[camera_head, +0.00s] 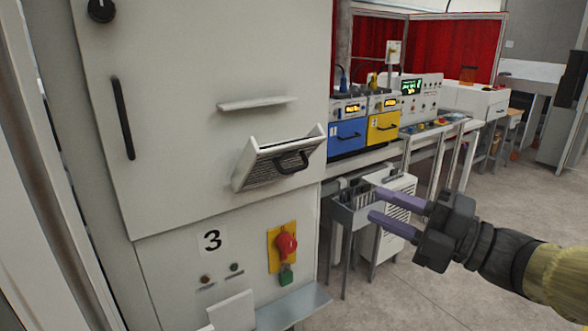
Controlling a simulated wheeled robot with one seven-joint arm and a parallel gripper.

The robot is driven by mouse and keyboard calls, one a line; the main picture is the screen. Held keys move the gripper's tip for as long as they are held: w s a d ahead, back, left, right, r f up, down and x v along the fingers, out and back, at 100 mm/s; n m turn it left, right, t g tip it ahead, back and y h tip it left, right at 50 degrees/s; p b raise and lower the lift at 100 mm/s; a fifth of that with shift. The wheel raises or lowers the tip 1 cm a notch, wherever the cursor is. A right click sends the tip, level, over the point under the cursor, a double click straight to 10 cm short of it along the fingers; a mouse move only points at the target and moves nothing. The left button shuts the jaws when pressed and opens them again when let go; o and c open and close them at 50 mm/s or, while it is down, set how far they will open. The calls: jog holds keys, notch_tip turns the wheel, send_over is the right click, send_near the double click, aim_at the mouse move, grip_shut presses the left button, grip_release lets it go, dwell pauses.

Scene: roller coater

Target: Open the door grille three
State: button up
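A white cabinet (190,190) marked with a 3 fills the left half of the head view. Its small grille door (262,170) has dark slats and a black handle (291,162). The grille is tilted outward at the top, leaning away from the cabinet front. My gripper (373,205) is to the right of and below the grille, apart from it. Its two purple fingers point left, are spread apart, and hold nothing.
The cabinet has a tall black handle (122,118), a ledge (257,103), a red emergency switch (286,245) and a shelf (292,306) low down. A bench with a blue unit (347,135) and yellow unit (384,127) stands behind. Floor at right is clear.

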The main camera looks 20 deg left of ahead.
aim_at(294, 168)
jog(key=p+x, duration=0.6)
jog(key=x, duration=1.1)
jog(key=shift+a+p, duration=0.2)
jog(key=shift+p, duration=0.1)
jog(key=shift+s+d+f, duration=0.1)
grip_shut()
